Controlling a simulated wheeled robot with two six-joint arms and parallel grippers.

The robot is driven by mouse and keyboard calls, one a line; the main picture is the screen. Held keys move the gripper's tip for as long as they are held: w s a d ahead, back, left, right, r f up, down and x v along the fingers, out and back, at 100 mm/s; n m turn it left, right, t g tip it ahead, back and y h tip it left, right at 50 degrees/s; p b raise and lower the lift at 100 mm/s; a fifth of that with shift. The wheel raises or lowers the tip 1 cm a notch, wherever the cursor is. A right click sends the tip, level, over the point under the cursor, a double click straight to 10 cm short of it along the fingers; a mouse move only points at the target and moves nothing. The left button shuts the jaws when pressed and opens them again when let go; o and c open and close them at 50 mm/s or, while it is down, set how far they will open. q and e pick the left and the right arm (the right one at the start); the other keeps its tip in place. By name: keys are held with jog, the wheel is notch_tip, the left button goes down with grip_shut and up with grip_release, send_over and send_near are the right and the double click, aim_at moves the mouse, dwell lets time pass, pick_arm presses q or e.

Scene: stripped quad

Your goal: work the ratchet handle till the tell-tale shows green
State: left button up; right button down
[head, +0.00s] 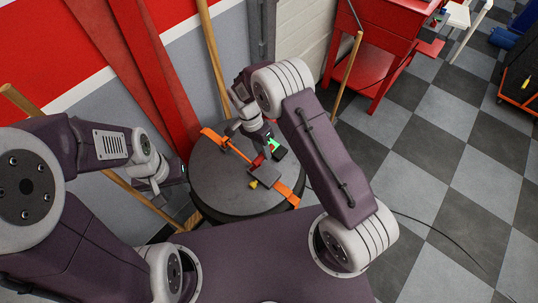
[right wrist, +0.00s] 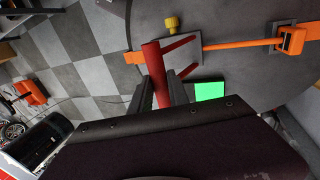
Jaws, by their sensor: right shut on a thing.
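The ratchet's grey plate (head: 264,178) sits on an orange strap (head: 287,194) across a round dark top (head: 215,178). Its red handle (right wrist: 152,58) stands out between the fingers of my right gripper (right wrist: 160,88), which is shut on it. In the head view my right arm partly hides the handle (head: 258,160). A yellow knob (right wrist: 172,24) is beside the plate. A bright green square (right wrist: 209,91), which looks like the tell-tale, shows beside my right gripper; green also shows in the head view (head: 272,144). My left gripper (head: 172,182) is left of the round top, apart from the ratchet; its jaws are unclear.
An orange buckle (right wrist: 290,40) is at the strap's other end. Wooden poles (head: 213,50) lean near the round top by the red and grey wall. A red cabinet (head: 383,45) stands at the back. The chequered floor (head: 430,150) at right is mostly open, with a thin cable.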

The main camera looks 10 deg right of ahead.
pick_arm(q)
jog(key=shift+f, duration=0.1)
pick_arm(e)
jog(key=shift+w+a+f, duration=0.15)
jog(key=shift+w+a, duration=0.35)
pick_arm(q)
jog(key=shift+w, duration=0.1)
pick_arm(e)
jog(key=c, duration=1.4)
grip_release()
jog(key=shift+o, duration=0.7)
jog(key=shift+w, duration=0.25)
pick_arm(q)
jog(key=shift+w+a, duration=0.1)
jog(key=shift+w, duration=0.2)
jog(key=shift+s, duration=0.1)
